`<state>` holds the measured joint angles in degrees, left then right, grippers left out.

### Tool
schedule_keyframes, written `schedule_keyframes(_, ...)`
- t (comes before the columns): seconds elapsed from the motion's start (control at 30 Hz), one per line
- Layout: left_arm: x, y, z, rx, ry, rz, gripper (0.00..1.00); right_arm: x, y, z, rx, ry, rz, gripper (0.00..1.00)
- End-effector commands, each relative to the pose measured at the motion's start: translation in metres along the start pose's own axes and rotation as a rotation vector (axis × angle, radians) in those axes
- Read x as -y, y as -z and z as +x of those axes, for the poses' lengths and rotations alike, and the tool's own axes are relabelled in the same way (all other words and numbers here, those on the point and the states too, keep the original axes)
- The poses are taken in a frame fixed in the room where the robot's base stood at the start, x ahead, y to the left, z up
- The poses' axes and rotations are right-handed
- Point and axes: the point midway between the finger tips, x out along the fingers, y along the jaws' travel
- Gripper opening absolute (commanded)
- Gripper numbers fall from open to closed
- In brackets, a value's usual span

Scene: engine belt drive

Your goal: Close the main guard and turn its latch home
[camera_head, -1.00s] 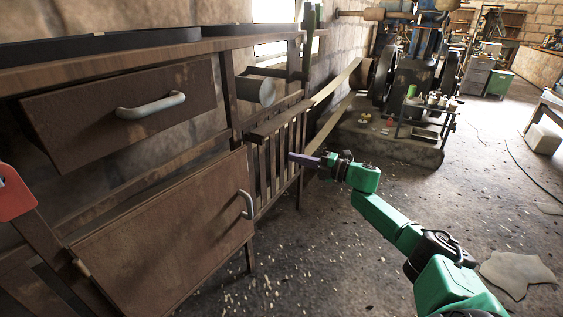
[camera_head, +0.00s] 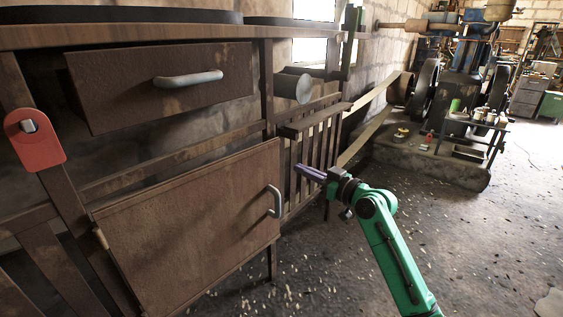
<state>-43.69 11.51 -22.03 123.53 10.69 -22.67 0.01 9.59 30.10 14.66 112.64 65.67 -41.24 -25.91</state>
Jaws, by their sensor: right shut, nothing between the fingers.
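A brown panel door (camera_head: 190,235) with a grey bar handle (camera_head: 275,201) at its right edge hangs at the lower left, with a small hinge at its left edge. A red latch-like plate (camera_head: 36,140) with a metal pin sits on the left post. A slatted wooden gate (camera_head: 318,150) stands behind and right of the panel. I cannot tell for sure which of these is the main guard. My right gripper (camera_head: 302,169) is shut and empty, in front of the slats in the picture, up and right of the handle and apart from it. My left gripper is not in view.
A drawer front (camera_head: 165,88) with a handle juts out above the panel under a wooden top (camera_head: 130,38). A grey cylinder (camera_head: 292,86) sticks out above the gate. Long belts run back to an engine (camera_head: 460,75).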

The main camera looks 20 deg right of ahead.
Motion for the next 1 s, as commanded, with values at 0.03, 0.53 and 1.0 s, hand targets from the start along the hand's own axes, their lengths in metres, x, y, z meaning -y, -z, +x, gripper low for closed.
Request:
schedule_keyframes(0.03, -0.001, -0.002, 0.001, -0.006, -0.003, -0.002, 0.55, -0.001, 0.001, 0.012, -0.005, -0.001, 0.003, 0.00)
schedule_keyframes(0.53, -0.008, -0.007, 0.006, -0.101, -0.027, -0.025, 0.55, -0.001, -0.001, 0.086, 0.000, -0.002, 0.001, 0.00)
schedule_keyframes(1.0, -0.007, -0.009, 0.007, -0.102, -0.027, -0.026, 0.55, -0.013, -0.001, 0.085, 0.000, -0.024, -0.001, 0.00)
